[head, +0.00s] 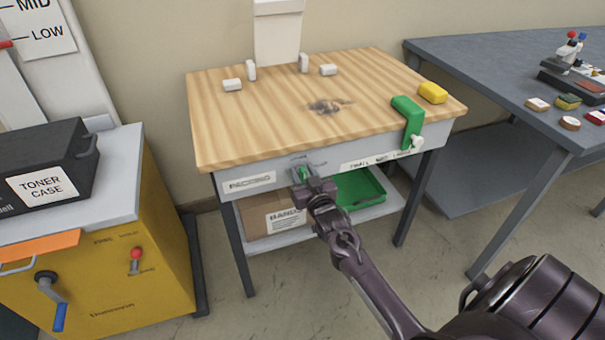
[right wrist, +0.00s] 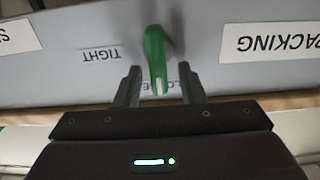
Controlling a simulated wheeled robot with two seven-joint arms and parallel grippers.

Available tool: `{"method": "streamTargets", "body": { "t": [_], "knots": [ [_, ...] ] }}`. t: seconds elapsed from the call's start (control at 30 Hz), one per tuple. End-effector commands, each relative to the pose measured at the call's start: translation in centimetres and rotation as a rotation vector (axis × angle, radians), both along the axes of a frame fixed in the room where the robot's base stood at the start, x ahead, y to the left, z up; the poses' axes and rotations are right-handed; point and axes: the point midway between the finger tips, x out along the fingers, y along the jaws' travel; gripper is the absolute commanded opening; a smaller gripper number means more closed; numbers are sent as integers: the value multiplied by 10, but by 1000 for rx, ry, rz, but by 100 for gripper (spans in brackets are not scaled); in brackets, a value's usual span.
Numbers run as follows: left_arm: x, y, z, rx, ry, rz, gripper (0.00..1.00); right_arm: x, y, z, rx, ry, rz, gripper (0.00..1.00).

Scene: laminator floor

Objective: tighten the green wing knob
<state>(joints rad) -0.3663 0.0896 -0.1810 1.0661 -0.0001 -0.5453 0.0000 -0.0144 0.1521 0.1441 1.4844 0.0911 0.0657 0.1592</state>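The green wing knob (right wrist: 155,55) is on the grey front apron (head: 268,182) of the wood-topped bench. In the right wrist view its long wing carries a white mark at the end, over a partly hidden word beginning with "LO". The word "TIGHT" (right wrist: 101,54) is printed upside down to the left of the knob. My right gripper (right wrist: 159,70) is open, one finger on each side of the wing, with gaps showing on both sides. In the head view my right gripper (head: 306,178) covers most of the knob. My left gripper is not in view.
A green clamp (head: 407,108) and a yellow block (head: 433,92) sit at the bench's right end. A green tray (head: 360,189) and a cardboard box (head: 258,217) lie on the shelf below. A yellow cabinet (head: 150,215) stands left, a dark table (head: 480,65) right.

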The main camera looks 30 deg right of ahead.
Motion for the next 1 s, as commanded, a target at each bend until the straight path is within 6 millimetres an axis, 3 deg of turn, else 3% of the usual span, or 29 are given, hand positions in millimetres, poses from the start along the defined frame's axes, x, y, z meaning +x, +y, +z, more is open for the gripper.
{"method": "streamTargets", "body": {
  "t": [0.33, 0.6, 1.0],
  "knots": [
    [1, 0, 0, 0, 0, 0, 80, 6, -1, 0, 0, 1, 0, 36],
    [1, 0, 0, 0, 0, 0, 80, 5, -1, -1, 0, 2, 0, 1],
    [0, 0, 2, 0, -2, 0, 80, 4, -1, -4, 28, 5, -1, 0]
  ]
}}
